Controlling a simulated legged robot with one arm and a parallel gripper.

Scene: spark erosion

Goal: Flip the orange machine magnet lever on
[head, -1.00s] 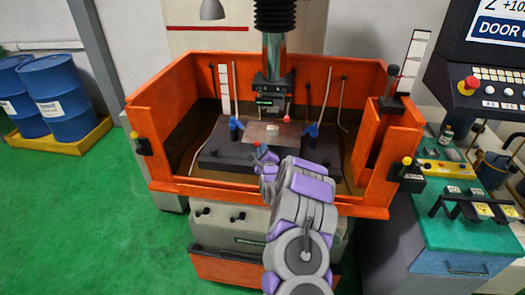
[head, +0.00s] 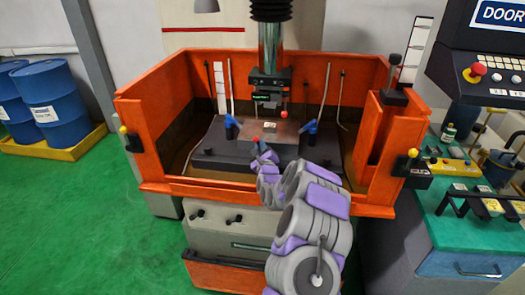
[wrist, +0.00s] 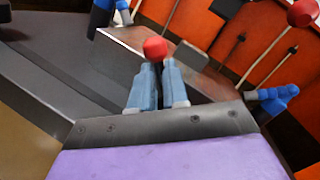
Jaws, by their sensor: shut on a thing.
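The orange machine (head: 165,95) is an open-topped tank with a dark block (head: 215,150) inside. In the wrist view a lever with a red ball knob (wrist: 155,48) stands between my fingertips. My gripper (wrist: 157,85) is shut on it just below the knob; the lever's shaft is mostly hidden by the fingers. In the head view the red knob (head: 256,139) shows at the tip of my gripper (head: 262,154), at the block's near side. Whether the lever is on or off cannot be told.
A metal plate (head: 278,133) lies on the block between blue clamps (head: 231,124). The machine head (head: 268,85) hangs above it, with another red ball (head: 284,114). The orange front wall (head: 215,190) lies under my arm. A control panel stands at right.

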